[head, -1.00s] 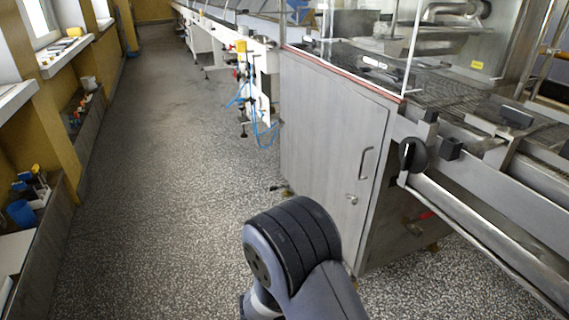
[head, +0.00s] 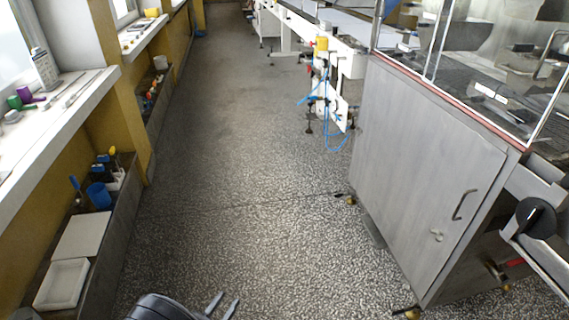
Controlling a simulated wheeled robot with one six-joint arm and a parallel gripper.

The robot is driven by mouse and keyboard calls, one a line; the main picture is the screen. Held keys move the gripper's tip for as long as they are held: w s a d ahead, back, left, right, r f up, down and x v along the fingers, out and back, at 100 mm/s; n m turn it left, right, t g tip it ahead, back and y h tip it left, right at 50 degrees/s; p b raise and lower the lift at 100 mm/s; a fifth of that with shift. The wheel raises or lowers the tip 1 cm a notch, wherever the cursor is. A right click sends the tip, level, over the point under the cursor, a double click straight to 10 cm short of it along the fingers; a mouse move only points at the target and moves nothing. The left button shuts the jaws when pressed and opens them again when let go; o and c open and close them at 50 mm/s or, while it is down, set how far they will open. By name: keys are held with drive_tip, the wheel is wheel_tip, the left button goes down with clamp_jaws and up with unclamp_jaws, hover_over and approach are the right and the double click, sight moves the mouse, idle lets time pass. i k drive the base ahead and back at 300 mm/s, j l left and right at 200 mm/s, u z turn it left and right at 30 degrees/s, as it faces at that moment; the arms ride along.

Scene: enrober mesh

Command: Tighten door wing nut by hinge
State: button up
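The steel cabinet door (head: 415,160) is closed in the head view, at the right. It carries a bar handle (head: 464,204) near its right edge. Below the handle is a small metal latch-like fitting (head: 437,234), which may be a wing nut; it is too small to tell. I cannot make out a hinge. My gripper (head: 226,296) shows at the bottom edge, its two thin fingers apart with nothing seen between them. It is well left of the door and touches nothing visible.
Speckled floor (head: 240,170) is open between the machine and the left wall. Blue hoses (head: 330,130) hang behind the cabinet. A ledge on the left holds a white tray (head: 62,284) and a blue cup (head: 98,195).

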sight(360, 132)
drive_tip(key=i+j+u, duration=0.5)
drive_tip(key=i, duration=0.2)
drive_tip(key=i+u, duration=0.3)
drive_tip(key=i+z, duration=0.65)
drive_tip(key=z, duration=0.15)
drive_tip(key=i+z, duration=0.4)
drive_tip(key=i+j+z, duration=0.2)
drive_tip(key=z, duration=0.2)
drive_tip(key=i+l+z, duration=0.2)
drive_tip(key=i+z, duration=0.15)
drive_tip(key=z, duration=0.15)
drive_tip(key=i+z, duration=0.45)
drive_tip(key=k+l, duration=0.05)
